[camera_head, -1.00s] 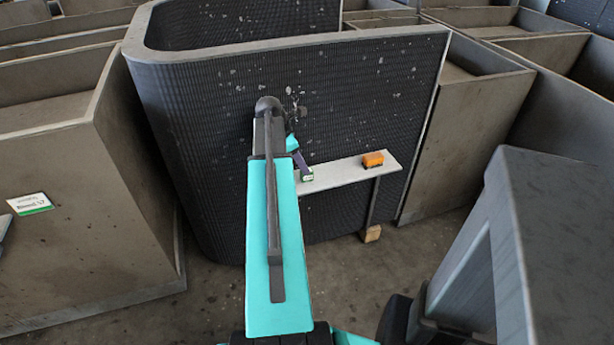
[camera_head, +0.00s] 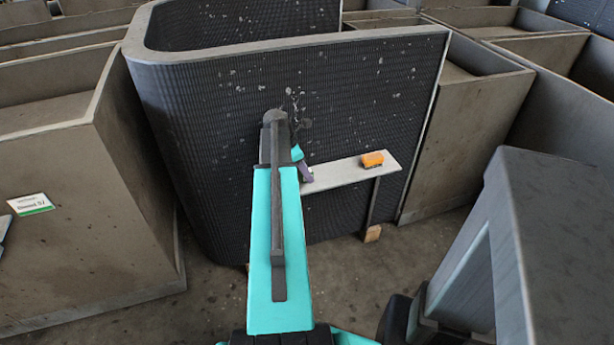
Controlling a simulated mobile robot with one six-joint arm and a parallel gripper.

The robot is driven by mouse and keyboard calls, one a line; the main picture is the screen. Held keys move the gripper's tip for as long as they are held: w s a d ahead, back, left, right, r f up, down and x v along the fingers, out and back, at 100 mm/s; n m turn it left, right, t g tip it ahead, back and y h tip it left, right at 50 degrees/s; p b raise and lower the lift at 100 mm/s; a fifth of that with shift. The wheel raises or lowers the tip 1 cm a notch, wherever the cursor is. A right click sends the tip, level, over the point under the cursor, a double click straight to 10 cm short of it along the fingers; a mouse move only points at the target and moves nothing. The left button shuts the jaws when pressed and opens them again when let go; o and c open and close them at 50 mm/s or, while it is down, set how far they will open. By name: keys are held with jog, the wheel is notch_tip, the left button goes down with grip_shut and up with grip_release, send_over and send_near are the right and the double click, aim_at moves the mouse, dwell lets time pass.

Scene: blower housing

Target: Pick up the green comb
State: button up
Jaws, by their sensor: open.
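My arm reaches forward over the left end of a narrow pale shelf (camera_head: 345,171). My gripper (camera_head: 306,174) shows only in small part, just right of the arm's far end. It is open, low by the shelf's left end, and I cannot tell whether it touches anything. I cannot make out the green comb now. My arm and gripper cover the shelf's left end.
An orange block-like item (camera_head: 372,159) sits on the shelf's right part. A dark ribbed housing wall (camera_head: 200,130) stands close behind the shelf. Grey-brown bins (camera_head: 90,200) stand at left and right. A grey frame (camera_head: 560,220) stands at front right.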

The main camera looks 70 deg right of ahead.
jog(key=shift+s+d+f, duration=0.15)
jog(key=shift+s+f, duration=0.05)
jog(key=shift+f, duration=0.4)
jog(key=shift+c, duration=0.4)
grip_shut()
